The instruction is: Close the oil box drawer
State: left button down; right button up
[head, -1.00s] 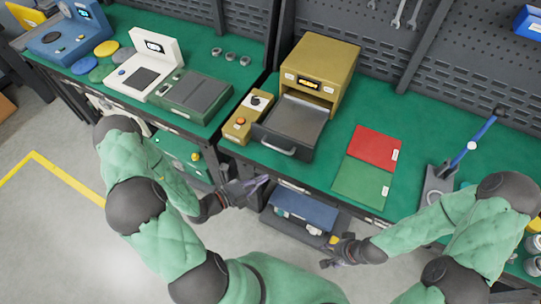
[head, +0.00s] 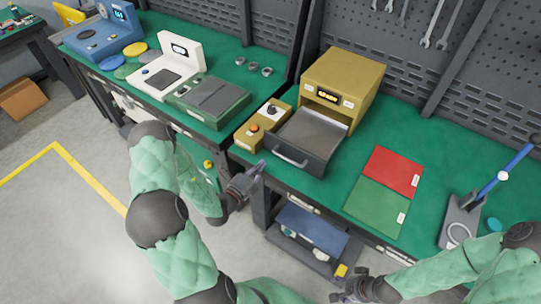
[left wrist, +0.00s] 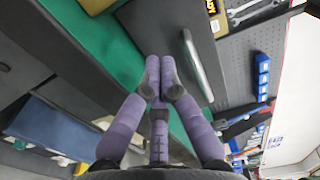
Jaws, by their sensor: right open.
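The gold oil box (head: 345,80) stands on the green bench top. Its dark grey drawer (head: 308,150) is pulled out toward me, with a light metal bar handle (head: 289,157) on its front. My left gripper (head: 258,168) is just in front and left of the drawer front, near the bench edge, apart from the handle. In the left wrist view the purple fingers (left wrist: 160,85) are brought together with nothing visible between them. The handle (left wrist: 196,65) lies close to their right and the drawer front (left wrist: 165,25) is beyond. My right gripper (head: 352,288) is open and empty, low in front of the bench.
A gold control box (head: 262,125) sits left of the drawer. A red mat (head: 393,172) and a green mat (head: 376,207) lie to its right. A grey stand with a blue handle (head: 500,178) is further right. A shelf (head: 312,230) is below the bench top.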

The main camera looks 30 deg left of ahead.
pick_arm(q)
jog(key=w, duration=0.2)
jog(key=w+b, duration=0.1)
jog(key=w, duration=0.3)
jog(key=shift+w+d+b, duration=0.3)
jog(key=shift+w, duration=0.1)
pick_arm(e)
jog(key=shift+f, duration=0.95)
